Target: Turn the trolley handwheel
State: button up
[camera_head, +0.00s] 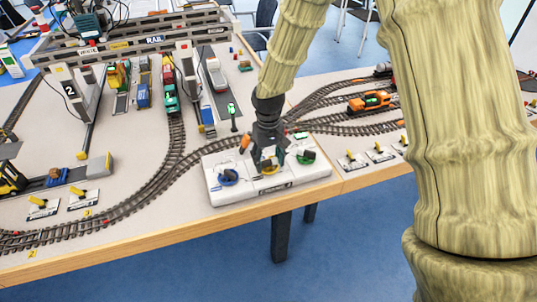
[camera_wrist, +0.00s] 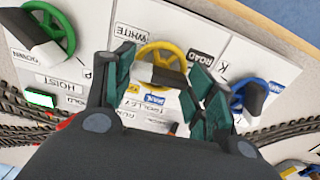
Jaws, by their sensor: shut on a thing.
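The yellow handwheel (camera_wrist: 162,53), with a "TROLLEY" label beside it, is the middle wheel on a white control panel (camera_head: 290,183). It has a black-and-white knob (camera_wrist: 168,76). In the head view the yellow wheel (camera_head: 268,169) is partly hidden under my gripper (camera_head: 267,160). In the wrist view the dark green fingers of my gripper (camera_wrist: 165,78) stand on both sides of the knob, shut on the wheel. Exact finger contact is hard to see.
A green handwheel (camera_wrist: 48,30) by the "HOIST" label and a blue handwheel (camera_wrist: 254,100) flank the yellow one closely. Model tracks (camera_head: 172,165) run behind the panel. The gantry crane (camera_head: 130,45) stands at the back left. The table's wooden edge (camera_head: 150,235) is in front.

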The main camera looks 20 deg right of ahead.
aim_at(269, 160)
jog(key=n+p, duration=0.3)
jog(key=n, duration=0.2)
jog(key=shift+r+n+p, duration=0.2)
jog(key=shift+n+p, duration=0.1)
jog(key=shift+p, duration=0.05)
jog(key=shift+f+n+p, duration=0.15)
jog(key=shift+n+p, duration=1.05)
jog(key=shift+n, duration=1.1)
jog(key=o, duration=1)
notch_tip(269, 160, up, 12)
jog(key=shift+f, duration=0.1)
